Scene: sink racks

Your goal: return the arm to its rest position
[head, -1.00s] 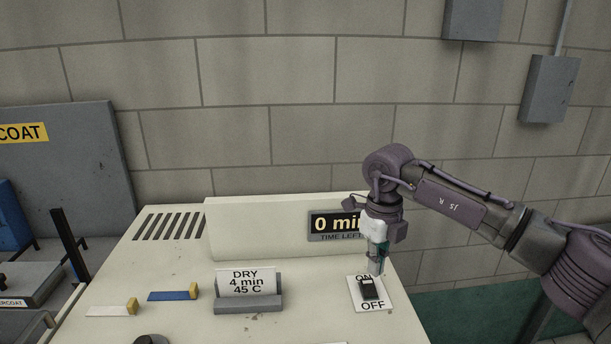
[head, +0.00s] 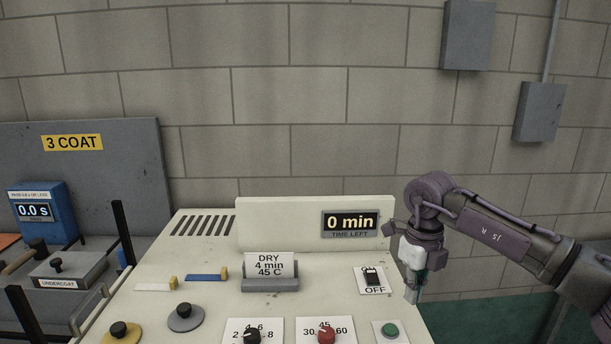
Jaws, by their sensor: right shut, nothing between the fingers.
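My right arm comes in from the right. My right gripper (head: 411,297) points down, shut and empty, at the right edge of the cream machine (head: 215,262). It is just right of the ON/OFF switch (head: 372,277) and apart from it. The OFF label shows below the switch; the ON label is hard to make out. The display (head: 350,222) reads 0 min, time left. My left gripper is not in view.
The machine top carries a DRY 4 min 45 C card (head: 269,264), a black knob (head: 252,336), a red knob (head: 326,332) and a green button (head: 390,329). A grey wall box (head: 540,111) hangs at upper right.

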